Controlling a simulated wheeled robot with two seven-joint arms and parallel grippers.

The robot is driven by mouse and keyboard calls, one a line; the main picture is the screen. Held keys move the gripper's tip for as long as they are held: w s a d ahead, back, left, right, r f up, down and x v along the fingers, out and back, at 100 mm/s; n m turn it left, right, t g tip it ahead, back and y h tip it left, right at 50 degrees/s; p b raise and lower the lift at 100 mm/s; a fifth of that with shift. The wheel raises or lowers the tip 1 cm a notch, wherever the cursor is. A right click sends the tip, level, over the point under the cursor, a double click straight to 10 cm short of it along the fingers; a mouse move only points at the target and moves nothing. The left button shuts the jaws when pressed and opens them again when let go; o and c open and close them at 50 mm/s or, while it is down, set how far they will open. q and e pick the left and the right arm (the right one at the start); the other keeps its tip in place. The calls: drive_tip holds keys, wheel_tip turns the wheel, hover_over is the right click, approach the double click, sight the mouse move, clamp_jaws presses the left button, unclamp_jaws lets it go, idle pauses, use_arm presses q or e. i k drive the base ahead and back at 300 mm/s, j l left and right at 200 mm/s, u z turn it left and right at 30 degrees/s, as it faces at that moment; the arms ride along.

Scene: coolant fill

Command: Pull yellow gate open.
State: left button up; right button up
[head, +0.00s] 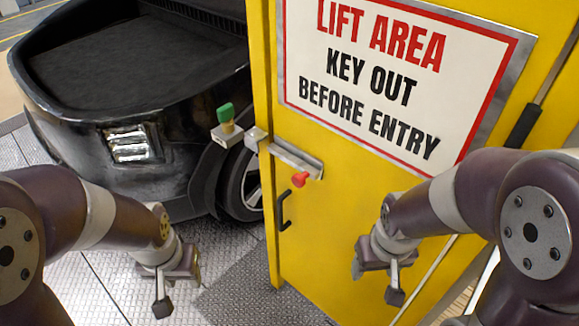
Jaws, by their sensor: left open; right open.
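The yellow gate (345,235) stands upright in the middle and right of the head view. A black pull handle (284,210) is on it near its left edge. Above the handle is a metal latch bar (293,156) with a red knob (300,179). A green-topped piece (226,115) sits on a metal bracket left of the gate edge. My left gripper (178,290) is open and empty, low and left of the handle. My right gripper (377,281) is open and empty in front of the gate, right of the handle. Neither appears to touch the gate.
A black car (120,90) with an open front stands behind and left of the gate. A white warning sign (390,80) is fixed to the gate's upper part. The grey tread-plate floor (110,265) is clear at lower left.

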sight(381, 98)
drive_tip(key=i+j+z, duration=0.2)
drive_tip(key=z, duration=0.2)
drive_tip(key=i+j+z, duration=0.15)
drive_tip(key=z, duration=0.3)
drive_tip(key=k+j, duration=0.05)
